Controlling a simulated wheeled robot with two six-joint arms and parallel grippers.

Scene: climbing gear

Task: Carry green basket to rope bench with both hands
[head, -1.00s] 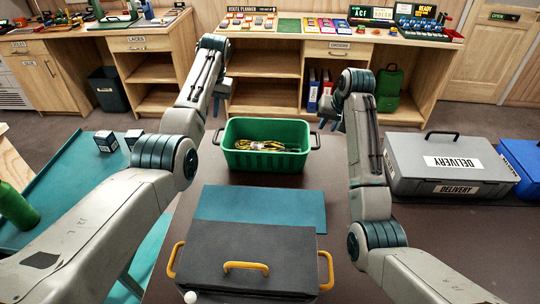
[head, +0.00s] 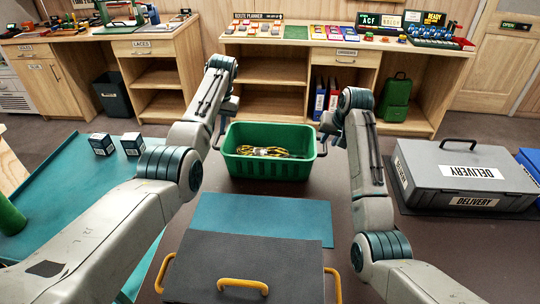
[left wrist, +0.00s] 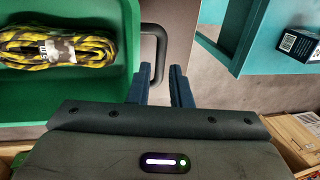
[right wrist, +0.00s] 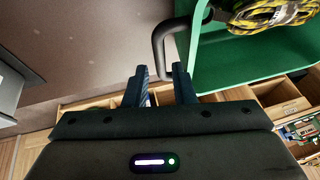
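The green basket (head: 268,168) stands upright on the dark table, with coiled yellow-black rope (head: 264,152) inside. It has a dark handle at each end. My left gripper (head: 217,138) is at its left handle. In the left wrist view, the left fingers (left wrist: 163,84) are apart, with the handle bar (left wrist: 160,45) lined up with the gap. My right gripper (head: 324,142) is at the right handle. In the right wrist view, the right fingers (right wrist: 161,84) are apart, with that handle bar (right wrist: 159,50) at the gap. No label identifies the rope bench.
A teal mat (head: 262,217) and a dark case (head: 240,268) with yellow handles lie in front of the basket. A grey delivery case (head: 470,180) is at right. A teal-topped table (head: 80,190) with two small black boxes is at left. Wooden benches (head: 345,45) line the back.

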